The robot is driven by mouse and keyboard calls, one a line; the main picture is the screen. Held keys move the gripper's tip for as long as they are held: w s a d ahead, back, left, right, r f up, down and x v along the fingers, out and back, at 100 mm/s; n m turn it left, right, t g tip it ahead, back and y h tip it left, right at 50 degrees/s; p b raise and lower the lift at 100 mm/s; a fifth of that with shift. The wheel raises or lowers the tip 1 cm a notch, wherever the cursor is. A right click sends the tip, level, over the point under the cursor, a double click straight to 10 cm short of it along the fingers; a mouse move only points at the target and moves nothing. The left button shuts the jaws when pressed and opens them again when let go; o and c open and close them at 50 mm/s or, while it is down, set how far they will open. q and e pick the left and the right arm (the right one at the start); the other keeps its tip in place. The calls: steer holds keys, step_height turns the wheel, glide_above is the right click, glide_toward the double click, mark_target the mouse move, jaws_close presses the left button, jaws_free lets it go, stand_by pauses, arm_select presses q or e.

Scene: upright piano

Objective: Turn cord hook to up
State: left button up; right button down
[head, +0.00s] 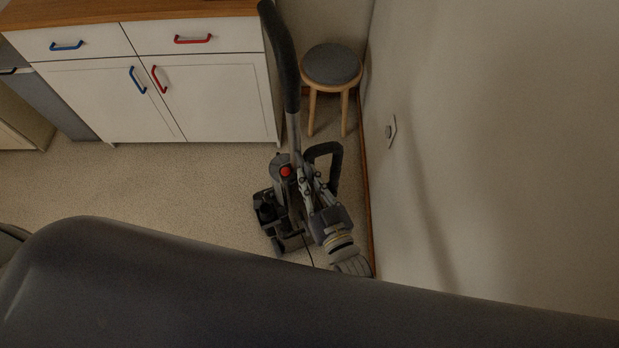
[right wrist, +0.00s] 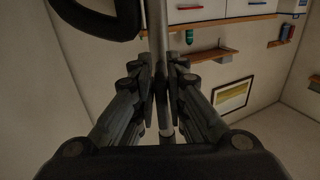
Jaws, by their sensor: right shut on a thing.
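An upright vacuum cleaner (head: 286,170) stands on the carpet near the right wall. It has a grey metal tube (head: 294,125), a long black grip (head: 283,55) and a red button. My right gripper (head: 302,176) is against the tube, just above the body. In the right wrist view the tube (right wrist: 157,35) runs between the two fingers of my right gripper (right wrist: 160,78), which are closed on it. A black loop (right wrist: 95,18) shows at the top left there. I cannot make out the cord hook separately; the fingers may hide it. My left gripper is not in view.
A round stool (head: 332,65) with a grey seat stands behind the vacuum. White cabinets (head: 110,95) with blue and red handles line the back. Carpet (head: 160,190) at left is clear.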

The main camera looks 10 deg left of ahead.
steer(key=shift+f, duration=0.1)
steer(key=c, duration=1.7)
jaws_free()
steer(key=v, duration=0.7)
steer(key=shift+s+d, duration=0.15)
steer(key=shift+s, duration=0.1)
